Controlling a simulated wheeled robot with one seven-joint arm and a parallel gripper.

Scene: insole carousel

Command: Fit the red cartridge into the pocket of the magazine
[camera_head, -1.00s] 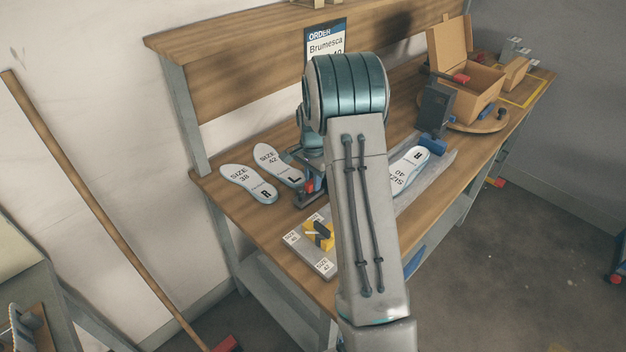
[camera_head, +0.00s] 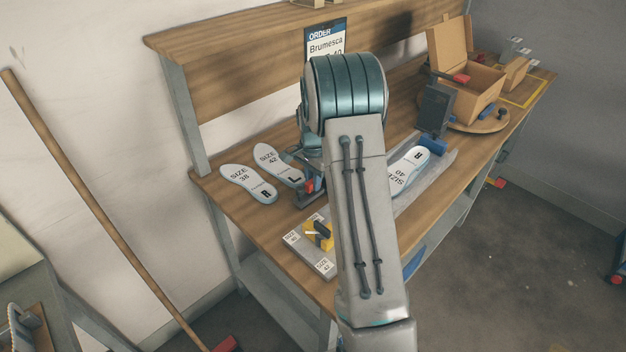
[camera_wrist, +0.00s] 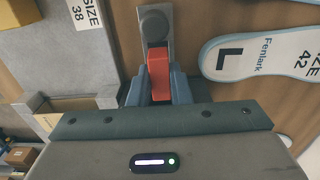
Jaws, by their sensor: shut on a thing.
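My gripper (camera_wrist: 158,90) is shut on a red block (camera_wrist: 158,72), which I take to be the red cartridge; both blue-grey fingers press its sides. The block stands against a narrow grey metal piece with a dark round knob (camera_wrist: 154,25); I cannot tell whether they are joined. In the head view the red block (camera_head: 309,185) shows small beside my arm, over a dark base whose form is mostly hidden. I cannot tell for sure which part is the magazine, and no empty pocket shows clearly.
A grey plate (camera_head: 325,268) with size labels holds a yellow piece (camera_head: 317,238). Insoles lie left of my gripper (camera_head: 248,183) and right of my arm (camera_head: 408,170). A dark upright unit (camera_head: 436,108) and an open carton (camera_head: 480,85) stand at right. The bench's left corner is clear.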

